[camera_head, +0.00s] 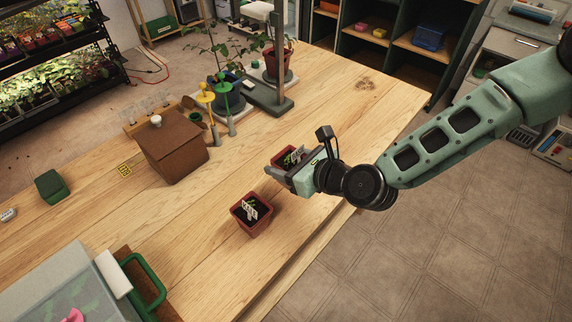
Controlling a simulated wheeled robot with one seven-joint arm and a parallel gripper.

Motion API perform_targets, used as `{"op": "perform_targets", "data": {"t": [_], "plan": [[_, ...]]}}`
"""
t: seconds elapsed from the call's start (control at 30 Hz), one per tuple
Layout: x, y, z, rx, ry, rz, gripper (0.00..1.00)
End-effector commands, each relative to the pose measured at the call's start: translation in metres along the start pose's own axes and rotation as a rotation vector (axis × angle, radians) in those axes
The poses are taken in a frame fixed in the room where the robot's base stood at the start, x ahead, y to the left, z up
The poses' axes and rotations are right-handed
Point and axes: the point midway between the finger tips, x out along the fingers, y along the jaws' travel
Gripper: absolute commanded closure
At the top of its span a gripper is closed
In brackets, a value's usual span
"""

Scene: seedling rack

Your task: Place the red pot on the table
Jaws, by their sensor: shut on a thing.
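A red pot (280,154) with dark soil and a small seedling is held in my gripper (280,168). My gripper is shut on it above the right part of the wooden table (325,115). The jaws hide much of this pot, and I cannot tell whether its base touches the table. A second red pot (252,226), with dark soil, a seedling and a white label, stands upright on the table. It is below and left of my gripper, apart from it.
A brown box (174,148) with a white knob stands left of my gripper. Potted plants stand at the back, including a terracotta pot (279,66). A dark green block (51,187) lies at the left. The table is clear around the second pot and toward the back right.

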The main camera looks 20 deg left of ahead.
Motion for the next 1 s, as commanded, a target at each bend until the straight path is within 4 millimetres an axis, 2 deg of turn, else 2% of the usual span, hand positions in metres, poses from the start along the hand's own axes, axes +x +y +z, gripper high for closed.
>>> {"op": "perform_targets", "data": {"t": [0.33, 0.7, 0.73, 0.8, 1.0], "plan": [[0.014, 0.001, -0.035, -0.002, 0.001, 0.001, 0.66], [0.017, 0.000, -0.041, -0.001, -0.001, 0.000, 0.66], [0.017, 0.000, -0.041, -0.001, 0.000, 0.000, 0.37], [0.016, 0.000, -0.040, -0.001, 0.000, 0.000, 0.18], [0.016, 0.000, -0.040, -0.001, 0.000, 0.000, 0.18]]}}
